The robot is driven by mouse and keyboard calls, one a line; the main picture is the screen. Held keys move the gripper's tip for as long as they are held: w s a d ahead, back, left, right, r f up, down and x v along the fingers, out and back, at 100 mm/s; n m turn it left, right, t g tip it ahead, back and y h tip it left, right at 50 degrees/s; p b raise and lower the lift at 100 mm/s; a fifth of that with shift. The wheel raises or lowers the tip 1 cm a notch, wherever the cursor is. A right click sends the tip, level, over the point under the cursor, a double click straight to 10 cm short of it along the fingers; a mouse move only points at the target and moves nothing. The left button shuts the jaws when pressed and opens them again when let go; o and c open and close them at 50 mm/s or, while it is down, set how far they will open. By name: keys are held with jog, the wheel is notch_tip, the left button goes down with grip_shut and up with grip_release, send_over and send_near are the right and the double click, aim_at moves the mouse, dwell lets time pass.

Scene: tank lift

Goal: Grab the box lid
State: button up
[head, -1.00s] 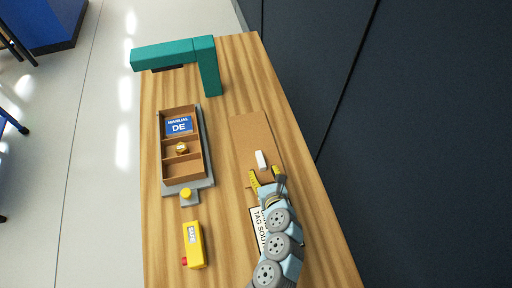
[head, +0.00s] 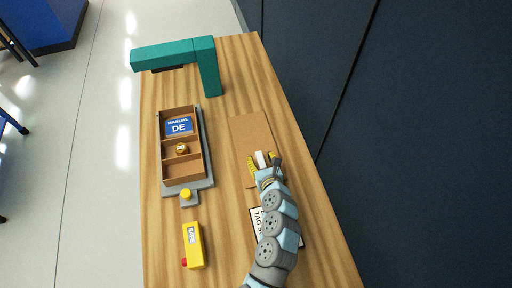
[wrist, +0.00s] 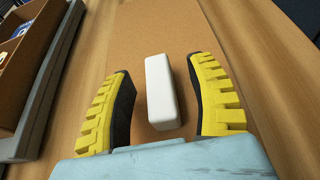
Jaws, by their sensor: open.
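The box lid (head: 252,130) is a flat brown panel lying on the wooden table, right of the open box. A white block-shaped handle (head: 260,159) stands on it; in the wrist view the handle (wrist: 161,91) sits between the two yellow-toothed fingers. My gripper (wrist: 165,95) is open, with a gap on each side of the handle. In the head view my gripper (head: 262,162) is over the near part of the lid and covers some of it.
The open box (head: 160,140) holds a blue manual and a small round brown item, on a grey base with a yellow button (head: 186,193). A teal angled arm (head: 208,70) stands at the back. A yellow case (head: 194,245) and a white tag sign (head: 257,222) lie nearer.

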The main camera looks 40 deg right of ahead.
grip_shut()
dwell(0.3)
